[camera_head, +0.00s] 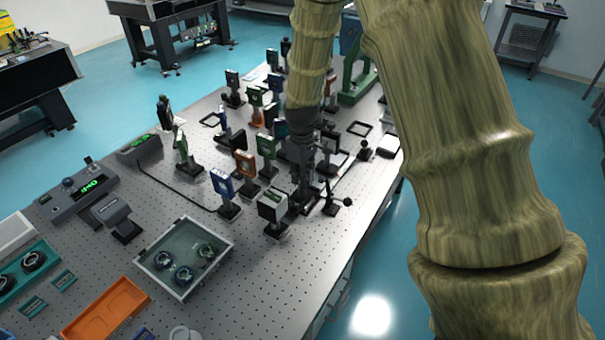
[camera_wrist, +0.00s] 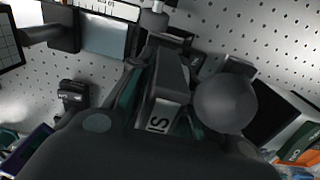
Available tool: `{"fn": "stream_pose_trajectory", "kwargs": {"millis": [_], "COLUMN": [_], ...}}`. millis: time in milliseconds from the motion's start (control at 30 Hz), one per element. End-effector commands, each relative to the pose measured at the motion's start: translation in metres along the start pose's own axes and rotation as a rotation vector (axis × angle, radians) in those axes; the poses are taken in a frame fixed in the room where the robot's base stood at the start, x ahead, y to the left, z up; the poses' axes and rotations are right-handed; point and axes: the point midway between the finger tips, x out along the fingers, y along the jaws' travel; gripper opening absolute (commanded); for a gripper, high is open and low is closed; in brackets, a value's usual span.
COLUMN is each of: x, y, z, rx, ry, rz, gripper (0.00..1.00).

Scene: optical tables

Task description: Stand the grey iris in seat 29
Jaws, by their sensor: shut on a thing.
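My gripper (camera_head: 303,190) is low over the crowded right side of the optical table, pointing down. In the wrist view it is shut on a grey block-like piece (camera_wrist: 168,84), which I take to be the grey iris. The piece has a pale label whose visible letters read "IS" upside down; the rest is hidden by my fingers. A smooth grey ball (camera_wrist: 225,103) shows right beside it; I cannot tell whether it belongs to the piece. The lower end of the piece and any seat under it are hidden. I cannot read number 29 anywhere.
The perforated table (camera_head: 125,190) holds several mounted optics close around my gripper, including a blue-framed one (camera_head: 222,184), an orange-framed one (camera_head: 245,163) and a white-faced block (camera_head: 271,205). A glass-topped tray (camera_head: 183,257) and an orange tray (camera_head: 105,308) lie nearer.

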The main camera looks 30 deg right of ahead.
Motion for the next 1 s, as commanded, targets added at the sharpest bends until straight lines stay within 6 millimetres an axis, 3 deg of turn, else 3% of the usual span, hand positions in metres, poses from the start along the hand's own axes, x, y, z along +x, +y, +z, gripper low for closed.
{"fn": "stream_pose_trajectory", "kwargs": {"millis": [333, 367, 467, 767, 1000], "x": [0.002, 0.002, 0.002, 0.001, -0.012], "y": [0.0, 0.0, 0.0, 0.0, 0.0], "z": [0.0, 0.0, 0.0, 0.0, -0.001], "rx": [0.001, 0.001, 0.0, 0.0, 0.001], "ry": [0.001, 0.0, 0.0, 0.0, 0.002], "rz": [0.0, 0.0, 0.0, 0.0, 0.001], "gripper": [0.0, 0.26, 0.41, 0.41, 0.41]}}
